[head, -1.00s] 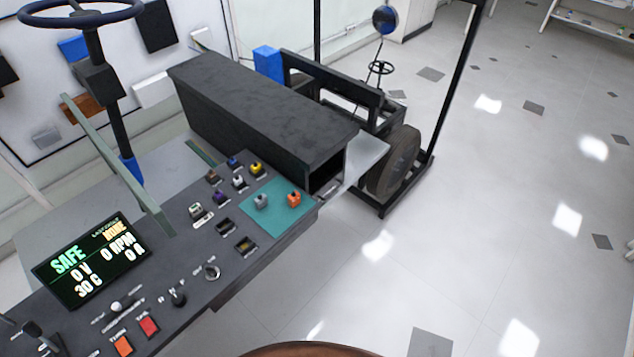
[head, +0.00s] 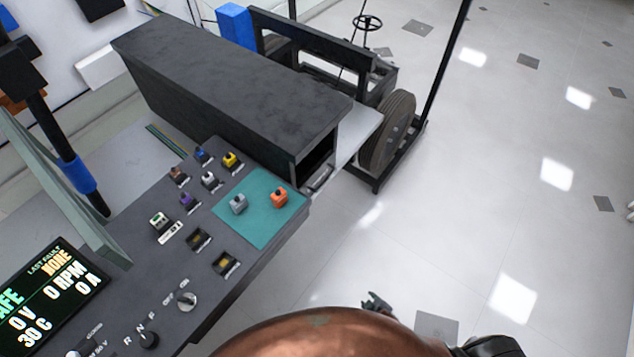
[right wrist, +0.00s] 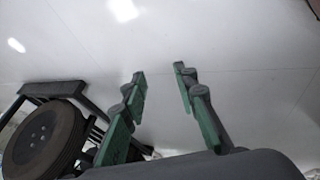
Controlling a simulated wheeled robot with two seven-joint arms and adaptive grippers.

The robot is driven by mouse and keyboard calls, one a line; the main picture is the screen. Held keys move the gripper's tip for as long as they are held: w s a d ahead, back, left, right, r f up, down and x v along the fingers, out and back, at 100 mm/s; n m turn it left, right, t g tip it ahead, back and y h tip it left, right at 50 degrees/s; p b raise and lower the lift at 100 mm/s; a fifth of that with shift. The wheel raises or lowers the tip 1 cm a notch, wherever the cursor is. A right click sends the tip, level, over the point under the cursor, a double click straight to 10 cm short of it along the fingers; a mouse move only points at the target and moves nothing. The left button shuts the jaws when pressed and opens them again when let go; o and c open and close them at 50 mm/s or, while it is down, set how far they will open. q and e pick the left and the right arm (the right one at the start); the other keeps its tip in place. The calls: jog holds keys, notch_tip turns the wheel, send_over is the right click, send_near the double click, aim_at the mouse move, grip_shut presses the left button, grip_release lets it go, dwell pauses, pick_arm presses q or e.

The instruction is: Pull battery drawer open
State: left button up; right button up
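A long dark box (head: 225,85) stands behind the control panel in the head view. Its right end is open and dark inside (head: 315,160). A small grey handle-like bar (head: 321,181) shows low at that end, which may belong to the battery drawer; I cannot tell how far any drawer is out. My right gripper (head: 378,303) shows only in part at the bottom of the head view, below and right of the box, apart from it. In the right wrist view its two green-edged fingers (right wrist: 160,73) are spread, with only floor between them. My left gripper is not in view.
The control panel (head: 215,260) with knobs, a teal pad (head: 260,222) and a display (head: 45,300) fills the left. A wheel (head: 388,132) in a black frame stands right of the box; a wheel (right wrist: 45,140) also shows in the right wrist view. The floor at right is clear.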

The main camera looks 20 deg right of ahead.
jog(key=w+a+r+n+t+b, duration=0.2)
jog(key=w+r, duration=0.2)
jog(key=w, duration=0.4)
jog(key=w+a+r+n+t+b, duration=0.1)
jog(key=w+a+r+t+b, duration=0.15)
jog(key=w, duration=0.45)
jog(key=n+t+h+b, duration=0.2)
jog(key=n+t+b, duration=0.3)
jog(key=t+b, duration=0.55)
send_near(326, 181)
jog(key=w+r+g+b, duration=0.1)
jog(key=w, duration=0.2)
jog(key=shift+g, duration=0.3)
jog(key=w, duration=0.4)
jog(key=w+d+r, duration=0.1)
jog(key=w, duration=0.1)
jog(key=shift+w+b, duration=0.3)
jog(key=shift+w, duration=0.1)
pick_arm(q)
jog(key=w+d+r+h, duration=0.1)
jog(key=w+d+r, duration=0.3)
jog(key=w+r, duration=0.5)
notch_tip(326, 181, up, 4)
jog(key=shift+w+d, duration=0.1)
pick_arm(e)
jog(key=shift+f, duration=0.1)
grip_shut()
